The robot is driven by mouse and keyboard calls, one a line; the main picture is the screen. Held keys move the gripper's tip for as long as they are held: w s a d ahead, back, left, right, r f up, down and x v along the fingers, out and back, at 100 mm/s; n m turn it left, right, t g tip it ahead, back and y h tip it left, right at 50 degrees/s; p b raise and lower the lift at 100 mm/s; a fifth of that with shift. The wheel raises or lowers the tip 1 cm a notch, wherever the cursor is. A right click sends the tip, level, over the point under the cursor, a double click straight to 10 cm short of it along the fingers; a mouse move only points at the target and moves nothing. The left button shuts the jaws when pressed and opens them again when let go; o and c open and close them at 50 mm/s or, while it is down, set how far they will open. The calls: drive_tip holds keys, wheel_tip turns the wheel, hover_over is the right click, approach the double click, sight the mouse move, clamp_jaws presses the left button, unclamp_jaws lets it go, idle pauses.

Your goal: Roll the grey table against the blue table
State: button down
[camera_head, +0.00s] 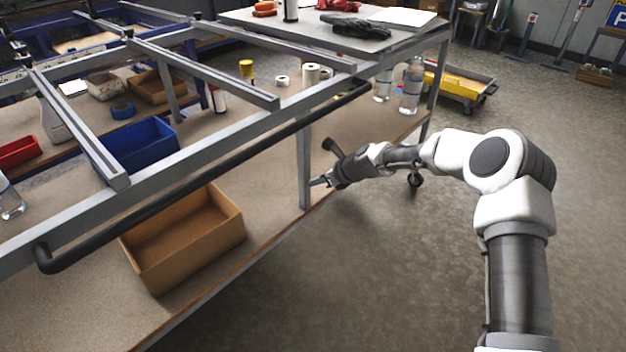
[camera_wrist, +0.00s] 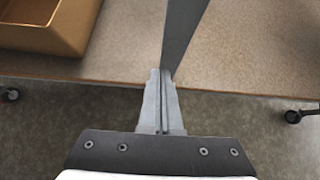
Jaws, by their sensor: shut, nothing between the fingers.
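The grey table (camera_head: 304,165) is a wheeled frame table with grey metal rails, a black push handle (camera_head: 215,172) along its near side and a brown lower shelf. A grey upright post of it also shows in the wrist view (camera_wrist: 186,30). My gripper (camera_head: 316,183) is shut and empty, with its fingertips at the foot of that post, by the shelf edge. The wrist view shows the closed fingers (camera_wrist: 162,78) overlapping the post's lower end; I cannot tell if they touch. The blue table (camera_head: 85,43) is behind at the upper left, partly hidden by the grey frame.
An open cardboard box (camera_head: 185,240) and a blue bin (camera_head: 138,147) sit on the shelf. Bottles (camera_head: 412,88) stand at its far end. A yellow cart (camera_head: 455,84) stands beyond. The concrete floor at the right is mostly clear.

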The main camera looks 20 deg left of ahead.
drive_tip(key=s+d+r+n+h+p, duration=0.25)
drive_tip(key=s+d+r+n, duration=0.55)
drive_tip(key=d+r, duration=0.45)
drive_tip(key=s+d+r+n+h+p, duration=0.1)
drive_tip(key=s+d+r+n+h, duration=0.4)
drive_tip(key=s+d+r, duration=0.65)
drive_tip(key=s+d+r+n+t+h, duration=0.1)
drive_tip(key=s+d+r+n, duration=0.2)
drive_tip(key=s+d+n, duration=0.35)
drive_tip(key=s+d+r+n+t, duration=0.1)
drive_tip(key=s+d+r+n, duration=0.2)
drive_tip(key=s+d, duration=0.7)
wheel_tip(320, 180, up, 19)
drive_tip(key=s+a+p, duration=0.1)
drive_tip(key=s+p, duration=0.1)
drive_tip(key=p, duration=1.6)
drive_tip(key=shift+s+a+f, duration=0.15)
drive_tip(key=shift+a, duration=0.25)
